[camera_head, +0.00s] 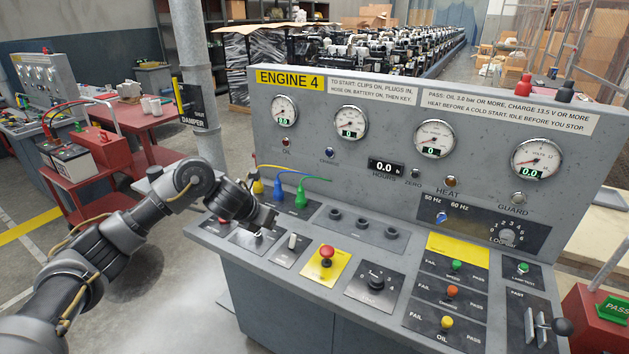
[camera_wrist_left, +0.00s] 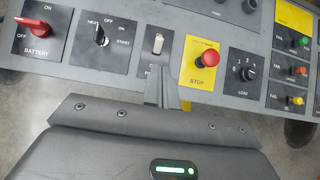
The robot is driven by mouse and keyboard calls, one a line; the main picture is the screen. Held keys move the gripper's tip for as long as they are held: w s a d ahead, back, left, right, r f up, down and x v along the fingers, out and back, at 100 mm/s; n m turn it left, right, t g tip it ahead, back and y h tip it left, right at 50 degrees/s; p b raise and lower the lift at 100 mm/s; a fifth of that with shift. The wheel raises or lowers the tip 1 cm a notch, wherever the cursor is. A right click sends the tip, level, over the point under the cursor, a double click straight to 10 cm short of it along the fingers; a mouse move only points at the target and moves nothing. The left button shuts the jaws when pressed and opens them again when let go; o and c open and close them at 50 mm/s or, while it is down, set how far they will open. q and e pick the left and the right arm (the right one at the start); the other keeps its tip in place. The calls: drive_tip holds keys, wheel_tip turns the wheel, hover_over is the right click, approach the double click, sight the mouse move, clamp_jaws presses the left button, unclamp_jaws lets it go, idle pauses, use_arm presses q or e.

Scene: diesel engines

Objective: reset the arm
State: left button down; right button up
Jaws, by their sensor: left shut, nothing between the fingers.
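My left arm comes in from the left in the head view. Its gripper (camera_head: 264,224) is over the left part of the Engine 4 console's sloped desk. In the wrist view the left gripper's fingers (camera_wrist_left: 161,92) are shut together and empty, pointing at the panel's near edge just below a white toggle switch (camera_wrist_left: 157,43). Whether the fingertips touch the panel cannot be told. My right gripper is not in view.
The wrist view shows a red battery switch (camera_wrist_left: 33,28), a HEAT/OFF/START key switch (camera_wrist_left: 100,35), a red STOP button (camera_wrist_left: 211,59) and a load knob (camera_wrist_left: 248,73). A red cart with batteries (camera_head: 75,165) stands at left. Open floor lies before the console.

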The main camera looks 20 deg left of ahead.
use_arm(q)
drive_tip(key=s+d+f+n+t+h, duration=0.1)
drive_tip(key=s+d+f+n+h, duration=0.1)
drive_tip(key=s+d+f+n, duration=1.05)
drive_tip(key=s+a+f+n+g+y, duration=0.1)
drive_tip(key=s+a+f+n+g, duration=0.15)
drive_tip(key=s+n, duration=0.65)
drive_tip(key=s+a+f+n+g+y, duration=0.1)
drive_tip(key=s+a+f+n, duration=0.15)
drive_tip(key=s+n, duration=0.6)
drive_tip(key=s+a+f+n+g+y, duration=0.25)
drive_tip(key=s+n, duration=0.45)
drive_tip(key=s, duration=0.4)
wheel_tip(320, 180, down, 31)
drive_tip(key=s+b, duration=0.2)
drive_tip(key=b, duration=0.1)
drive_tip(key=s+a+f+g+b, duration=0.1)
drive_tip(key=s+a+f, duration=0.1)
drive_tip(key=s+f, duration=1.4)
drive_tip(key=shift+m+g+h+b, duration=0.35)
drive_tip(key=shift+m+g, duration=0.05)
drive_tip(key=shift+w+f, duration=0.1)
